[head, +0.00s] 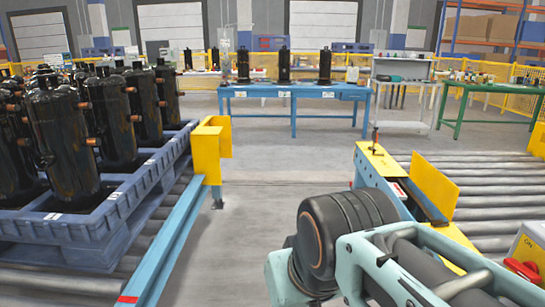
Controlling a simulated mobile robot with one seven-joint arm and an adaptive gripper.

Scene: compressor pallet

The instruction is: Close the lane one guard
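A yellow upright plate (436,186) stands on the right side, at the near end of a roller lane, beside a blue and yellow frame (375,158). A thin dark pin with a reddish base (375,139) stands on that frame. On the left, a yellow bracket (207,152) stands at the far end of a blue rail (168,240). I cannot tell which of these yellow parts is the lane one guard, nor whether it is latched. My arm crosses the lower right, in front of the right frame. My gripper does not show.
A blue pallet (120,215) with several black compressors (62,140) sits on rollers at left. The floor between the lanes is clear. A blue bench (293,91) and green table (490,88) stand behind.

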